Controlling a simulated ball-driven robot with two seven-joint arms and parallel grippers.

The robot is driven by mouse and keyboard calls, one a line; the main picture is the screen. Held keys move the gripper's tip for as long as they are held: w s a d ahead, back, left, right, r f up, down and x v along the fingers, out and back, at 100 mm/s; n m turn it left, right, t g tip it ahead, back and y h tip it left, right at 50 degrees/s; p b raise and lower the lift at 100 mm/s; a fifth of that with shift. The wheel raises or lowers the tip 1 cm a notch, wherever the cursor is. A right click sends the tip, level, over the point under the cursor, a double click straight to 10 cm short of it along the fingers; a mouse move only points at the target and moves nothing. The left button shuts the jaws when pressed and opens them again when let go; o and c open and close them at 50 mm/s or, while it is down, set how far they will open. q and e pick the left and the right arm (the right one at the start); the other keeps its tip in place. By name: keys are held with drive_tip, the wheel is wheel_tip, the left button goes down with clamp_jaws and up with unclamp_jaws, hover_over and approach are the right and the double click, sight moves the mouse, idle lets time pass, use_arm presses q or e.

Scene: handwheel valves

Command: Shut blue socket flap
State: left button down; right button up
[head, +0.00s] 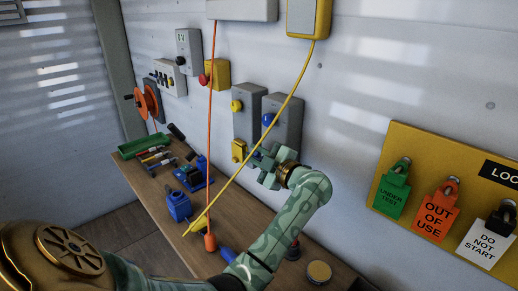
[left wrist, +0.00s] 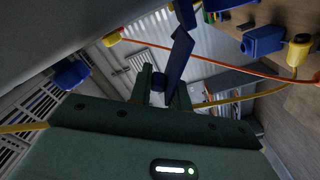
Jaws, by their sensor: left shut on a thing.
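My left gripper (head: 266,164) is up at the wall, in front of the lower part of the right grey socket box (head: 287,118). This box has a blue knob (head: 268,119) on its front. In the left wrist view, the blue flap (left wrist: 179,62) stands out as a flat dark-blue panel between the fingers of my left gripper (left wrist: 164,92). The gripper is shut on this flap. In the head view my gripper hides most of the flap and the socket opening, so its angle to the box is unclear. My right gripper is not in view.
Yellow (head: 262,125) and orange (head: 211,130) cables hang down in front of the boxes. A similar box (head: 247,118) with a yellow flap (head: 238,150) stands just left. Below is a wooden bench (head: 150,184) with blue plugs (head: 178,206). A lockout board (head: 398,146) hangs at right.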

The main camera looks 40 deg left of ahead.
use_arm(q)
drive_tip(key=n, duration=0.1)
drive_tip(key=s+f+n, duration=0.1)
drive_tip(key=n, duration=0.1)
drive_tip(key=shift+f, duration=0.15)
drive_tip(key=shift+s+f+n+b, duration=0.1)
drive_tip(key=shift+f+n+b, duration=0.6)
drive_tip(key=shift+n, duration=0.65)
drive_tip(key=shift+s+f+n+b, duration=0.1)
drive_tip(key=shift+f+n+b, duration=0.65)
drive_tip(key=shift+n, duration=0.55)
drive_tip(key=shift+s+f+n+b, duration=0.1)
drive_tip(key=shift+f+n+b, duration=0.6)
drive_tip(key=shift+n, duration=0.65)
drive_tip(key=shift+r, duration=0.15)
drive_tip(key=c, duration=1.4)
unclamp_jaws()
